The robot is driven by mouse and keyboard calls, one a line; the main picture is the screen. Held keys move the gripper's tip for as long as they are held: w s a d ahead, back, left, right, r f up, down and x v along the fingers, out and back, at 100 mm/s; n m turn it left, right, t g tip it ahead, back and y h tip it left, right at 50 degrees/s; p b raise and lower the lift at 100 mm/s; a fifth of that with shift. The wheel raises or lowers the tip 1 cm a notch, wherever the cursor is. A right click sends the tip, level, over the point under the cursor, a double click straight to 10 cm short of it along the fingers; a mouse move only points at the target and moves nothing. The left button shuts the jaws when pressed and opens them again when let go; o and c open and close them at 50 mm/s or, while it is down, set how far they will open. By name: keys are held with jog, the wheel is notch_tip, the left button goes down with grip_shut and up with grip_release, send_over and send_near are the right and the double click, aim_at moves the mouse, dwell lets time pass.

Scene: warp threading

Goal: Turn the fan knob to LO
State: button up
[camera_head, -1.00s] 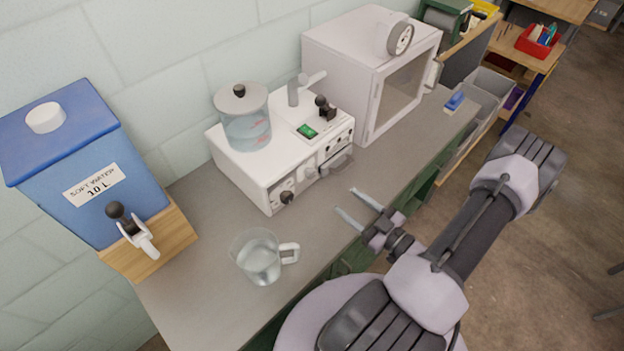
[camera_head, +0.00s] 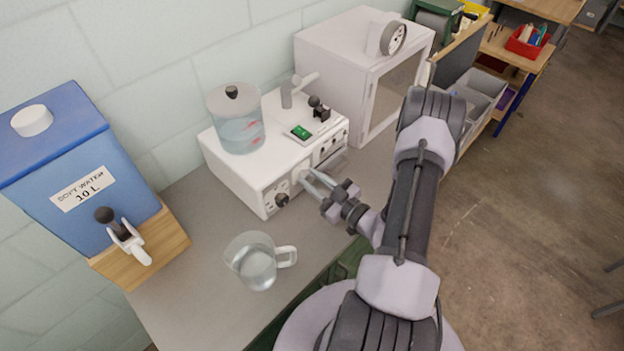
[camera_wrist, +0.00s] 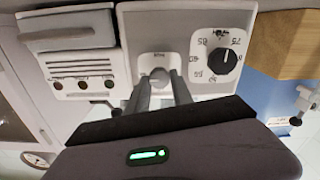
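The white machine (camera_head: 235,178) stands on the grey bench, and my gripper (camera_head: 311,181) is at its front panel. In the wrist view a small pale knob (camera_wrist: 158,76) sits on a white plate in the panel's middle; its label is too small to read. My gripper (camera_wrist: 158,84) is open there, one finger on each side of this knob; I cannot tell whether they touch it. A black dial (camera_wrist: 222,61) with numbers from about 55 to 95 is beside it; it also shows in the head view (camera_head: 282,200). The fingers partly hide the pale knob's plate.
A glass jug of water (camera_head: 257,263) stands on the bench near my arm. A blue water tank (camera_head: 75,160) with a tap is at the left. A white oven-like box (camera_head: 340,65) stands behind the machine. A slotted panel (camera_wrist: 78,72) lies beside the pale knob.

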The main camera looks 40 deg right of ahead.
grip_shut()
jog(key=n, duration=0.8)
jog(key=shift+a+f+n+p, duration=0.1)
jog(key=shift+n+p, duration=0.2)
jog(key=n, duration=0.4)
jog(key=shift+n+b, duration=0.65)
jog(key=shift+n, duration=2.05)
